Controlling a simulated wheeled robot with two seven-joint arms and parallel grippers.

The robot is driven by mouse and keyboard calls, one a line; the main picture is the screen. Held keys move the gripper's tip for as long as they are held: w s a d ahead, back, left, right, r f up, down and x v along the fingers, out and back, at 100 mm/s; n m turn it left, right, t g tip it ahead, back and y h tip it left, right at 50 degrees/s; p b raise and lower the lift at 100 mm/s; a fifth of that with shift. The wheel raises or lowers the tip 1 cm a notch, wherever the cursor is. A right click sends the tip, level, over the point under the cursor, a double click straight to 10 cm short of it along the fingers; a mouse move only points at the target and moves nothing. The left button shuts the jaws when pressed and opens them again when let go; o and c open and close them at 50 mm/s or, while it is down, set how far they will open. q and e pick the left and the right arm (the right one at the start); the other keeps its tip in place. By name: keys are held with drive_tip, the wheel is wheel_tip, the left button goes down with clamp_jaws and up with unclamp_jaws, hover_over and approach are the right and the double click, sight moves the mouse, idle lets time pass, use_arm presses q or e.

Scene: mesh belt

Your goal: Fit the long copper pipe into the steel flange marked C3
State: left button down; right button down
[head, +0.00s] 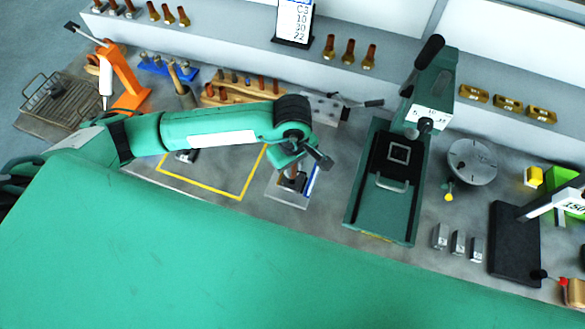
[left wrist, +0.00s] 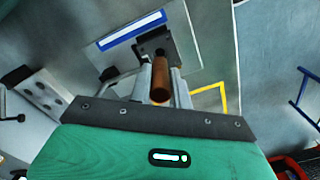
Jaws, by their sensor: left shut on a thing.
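My left gripper (head: 298,168) is low over a pale plate (head: 282,196) with a blue strip, near the middle of the bench. In the left wrist view the gripper (left wrist: 161,78) is shut on a copper pipe (left wrist: 160,84), whose near end faces the camera. A dark square fitting (left wrist: 155,38), perhaps the steel flange, lies beyond the pipe's far end. The fingers and pipe hide part of it. I cannot tell whether the pipe touches or enters it. No C3 mark is readable on it. My right gripper is not in view.
A green press (head: 385,180) stands right of the plate. A yellow taped outline (head: 205,189) lies to the left. A sign (head: 294,20) reading C3, 10, 30, 22 stands on the back ledge beside several copper fittings (head: 348,51). A round steel table (head: 472,161) is further right.

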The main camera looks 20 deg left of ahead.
sight(293, 172)
use_arm(q)
wheel_tip(293, 172, down, 3)
drive_tip(key=shift+f+p, duration=0.15)
drive_tip(key=shift+p, duration=0.4)
drive_tip(key=shift+f, duration=0.1)
drive_tip(key=shift+f+b, duration=0.1)
drive_tip(key=shift+b, duration=0.2)
drive_tip(key=c, duration=1.3)
unclamp_jaws()
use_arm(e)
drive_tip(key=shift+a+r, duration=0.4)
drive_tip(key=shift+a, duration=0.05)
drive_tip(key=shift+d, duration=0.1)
use_arm(q)
drive_tip(key=shift+r, duration=0.3)
wheel_tip(293, 172, up, 10)
drive_tip(key=b, duration=0.4)
drive_tip(key=shift+r+b, duration=0.2)
drive_tip(key=shift+b, duration=0.1)
drive_tip(key=shift+r, duration=0.7)
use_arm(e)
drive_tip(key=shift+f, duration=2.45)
